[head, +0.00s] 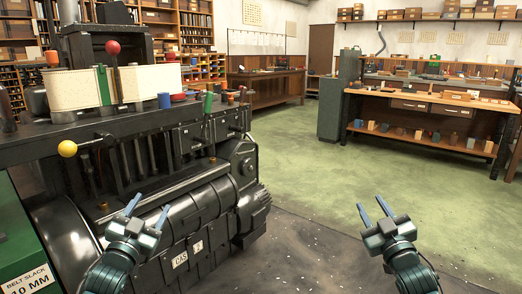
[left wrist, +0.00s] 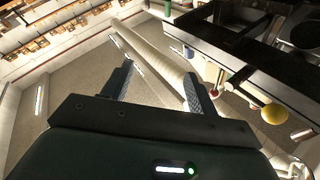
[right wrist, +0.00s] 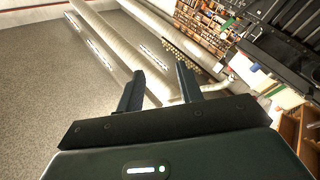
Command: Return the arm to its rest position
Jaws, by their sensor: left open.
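My left gripper (head: 148,212) is open and empty in the head view, in front of the black type caster (head: 190,215). In the left wrist view its two fingers (left wrist: 158,88) stand apart with nothing between them. My right gripper (head: 374,213) is open and empty in the head view, over the floor right of the machine. In the right wrist view its fingers (right wrist: 160,85) are spread with nothing between them. Both arms come up from the bottom of the head view.
The caster carries a yellow knob (head: 67,149), a red knob (head: 113,47) and a cream roll with a green band (head: 85,88). A wooden workbench (head: 430,103) stands at the back right. The green floor (head: 300,170) between is clear.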

